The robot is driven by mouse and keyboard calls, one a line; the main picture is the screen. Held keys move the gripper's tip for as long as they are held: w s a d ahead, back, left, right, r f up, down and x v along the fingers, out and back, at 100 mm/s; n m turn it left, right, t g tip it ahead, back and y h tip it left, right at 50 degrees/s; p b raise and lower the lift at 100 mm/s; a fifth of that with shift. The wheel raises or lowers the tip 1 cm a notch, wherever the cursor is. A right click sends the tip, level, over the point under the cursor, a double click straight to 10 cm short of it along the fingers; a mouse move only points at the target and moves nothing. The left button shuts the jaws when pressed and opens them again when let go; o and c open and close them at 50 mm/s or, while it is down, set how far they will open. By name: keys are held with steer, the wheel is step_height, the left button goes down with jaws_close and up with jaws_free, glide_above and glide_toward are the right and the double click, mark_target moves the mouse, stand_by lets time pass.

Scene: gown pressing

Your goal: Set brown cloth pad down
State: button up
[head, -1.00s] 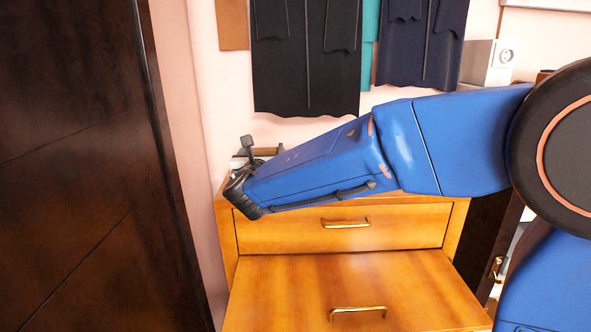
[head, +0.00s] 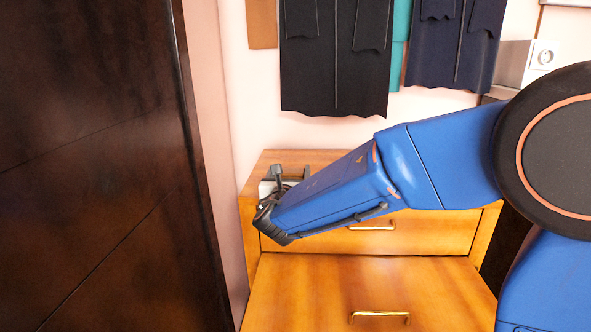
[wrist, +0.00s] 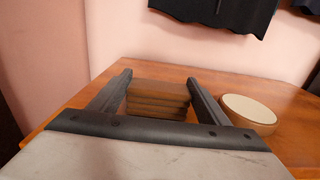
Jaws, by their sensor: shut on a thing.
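The brown cloth pad (wrist: 158,98) has a layered, stack-like look and sits between the two dark fingers of my gripper (wrist: 160,80) in the wrist view. The fingers are shut on its left and right sides. The pad is just over or on the orange-brown wooden top of the drawer chest (wrist: 285,125); I cannot tell whether it touches. In the head view my gripper (head: 277,178) is over the left part of the chest top (head: 300,158), and the pad is mostly hidden there.
A round pale-topped tub or disc (wrist: 248,108) stands on the chest right of my gripper. Dark garments (head: 335,60) hang on the wall behind. A dark wooden panel (head: 100,170) rises at the left. The chest's lower drawer (head: 370,285) juts forward.

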steer(key=shift+f, duration=0.15)
steer(key=o, duration=1)
steer(key=shift+o, duration=0.3)
steer(key=shift+r, duration=0.3)
steer(key=s, duration=1.2)
steer(key=shift+a, duration=0.15)
